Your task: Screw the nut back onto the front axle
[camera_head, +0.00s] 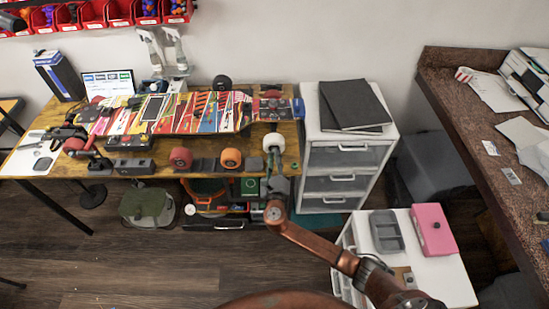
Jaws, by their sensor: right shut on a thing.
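The skateboard (182,113) lies upside down across the wooden table, its colourful underside up. Its front truck (272,106) is at the right end. A pale wheel (273,141) sits at the near side of that truck. My right gripper (274,160) reaches up from below to the near face of this wheel, at the axle's end. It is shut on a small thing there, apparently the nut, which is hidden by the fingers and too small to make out. The axle tip is hidden too. My left gripper is not in view.
A red wheel (181,157) and an orange wheel (230,158) stand at the table's front edge. A black and red clamp-like device (78,143) is at the left. A white drawer unit (343,160) stands close on the right. Open floor (130,265) lies in front.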

